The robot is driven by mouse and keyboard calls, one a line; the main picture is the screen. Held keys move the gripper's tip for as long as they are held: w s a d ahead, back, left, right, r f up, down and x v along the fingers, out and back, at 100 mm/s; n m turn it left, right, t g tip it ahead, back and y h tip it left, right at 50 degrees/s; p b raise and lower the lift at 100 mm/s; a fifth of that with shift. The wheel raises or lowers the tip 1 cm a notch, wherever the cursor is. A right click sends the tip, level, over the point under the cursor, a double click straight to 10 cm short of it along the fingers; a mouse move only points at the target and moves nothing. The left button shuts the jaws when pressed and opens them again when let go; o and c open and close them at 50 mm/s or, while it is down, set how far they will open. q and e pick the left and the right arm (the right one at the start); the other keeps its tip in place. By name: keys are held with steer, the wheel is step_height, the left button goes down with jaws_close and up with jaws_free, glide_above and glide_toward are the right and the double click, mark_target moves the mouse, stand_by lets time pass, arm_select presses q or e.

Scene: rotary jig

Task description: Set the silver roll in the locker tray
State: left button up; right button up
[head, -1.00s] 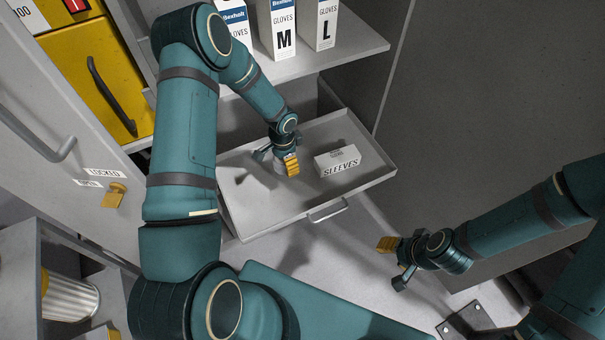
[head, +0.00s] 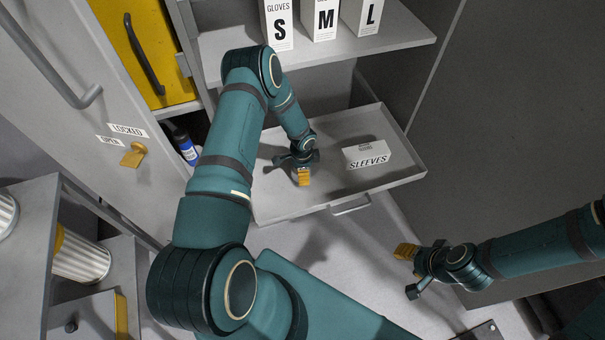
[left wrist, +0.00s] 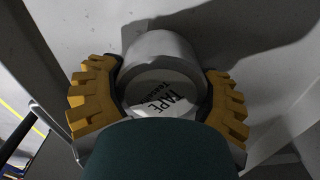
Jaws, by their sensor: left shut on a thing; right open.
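The silver roll (left wrist: 160,75), with a pale end lettered TAPE, sits between the yellow finger pads of my left gripper (left wrist: 158,100) in the left wrist view. The gripper is shut on it. In the head view my left gripper (head: 303,177) hangs over the left part of the grey locker tray (head: 398,178), and the roll is hidden there. I cannot tell whether the roll touches the tray floor. My right gripper (head: 409,268) is open and empty, in front of the tray to the right.
A white SLEEVES box (head: 366,155) lies in the tray's right part. Glove boxes (head: 326,18) stand on the shelf above. A blue bottle (head: 185,145) stands left of the tray. The locker door (head: 85,125) is open at left. Pleated filters (head: 82,257) sit in the lower-left shelving.

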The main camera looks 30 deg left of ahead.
arm_select(q)
steer(key=shift+f, duration=0.85)
steer(key=shift+r, duration=0.1)
steer(key=o, duration=1.2)
